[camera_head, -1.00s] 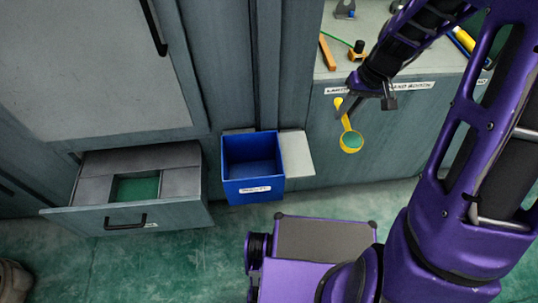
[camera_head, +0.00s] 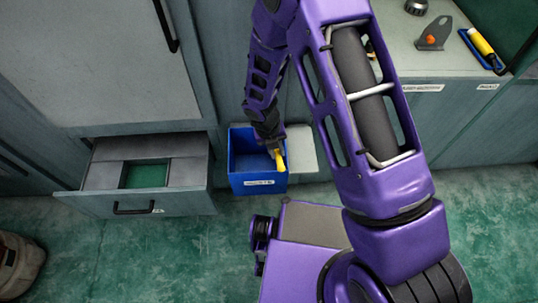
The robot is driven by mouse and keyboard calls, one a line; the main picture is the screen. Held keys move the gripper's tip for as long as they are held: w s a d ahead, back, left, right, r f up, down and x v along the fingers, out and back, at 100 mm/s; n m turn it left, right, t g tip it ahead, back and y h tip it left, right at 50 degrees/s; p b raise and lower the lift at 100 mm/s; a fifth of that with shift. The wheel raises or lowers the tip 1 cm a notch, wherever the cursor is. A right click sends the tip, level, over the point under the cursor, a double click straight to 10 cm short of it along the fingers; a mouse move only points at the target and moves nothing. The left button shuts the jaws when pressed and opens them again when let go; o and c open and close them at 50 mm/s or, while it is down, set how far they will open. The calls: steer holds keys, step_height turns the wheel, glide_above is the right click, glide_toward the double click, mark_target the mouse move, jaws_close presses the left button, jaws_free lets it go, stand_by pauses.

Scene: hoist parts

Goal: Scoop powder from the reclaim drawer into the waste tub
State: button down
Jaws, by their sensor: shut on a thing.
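The reclaim drawer (camera_head: 105,178) stands open below the grey cabinet at the left, with green powder (camera_head: 146,175) in its square well. My gripper (camera_head: 277,151) is over the right side of the tub, shut on the yellow scoop (camera_head: 280,160). The scoop hangs steeply tilted at the tub's right wall. Its bowl is hard to make out, so I cannot tell whether powder is in it. The tub's floor is partly hidden by my gripper.
A counter (camera_head: 425,60) at the upper right holds an orange-knobbed bracket (camera_head: 432,36) and a yellow tool in a blue tray (camera_head: 482,45). My purple arm hides much of the middle. A sack-like object (camera_head: 20,265) stands at the lower left. Green floor is clear before the drawer.

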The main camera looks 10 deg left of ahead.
steer(key=s+a+f+n+t+h+b, duration=0.2)
steer(key=f+t+h+b, duration=0.4)
steer(key=t+h+b, duration=0.4)
steer(key=shift+s+a+n+t+b, duration=0.4)
steer(key=shift+a+n+b, duration=0.15)
steer(key=shift+n, duration=0.45)
stand_by(0.6)
steer(key=shift+d+r, duration=0.1)
stand_by(1.1)
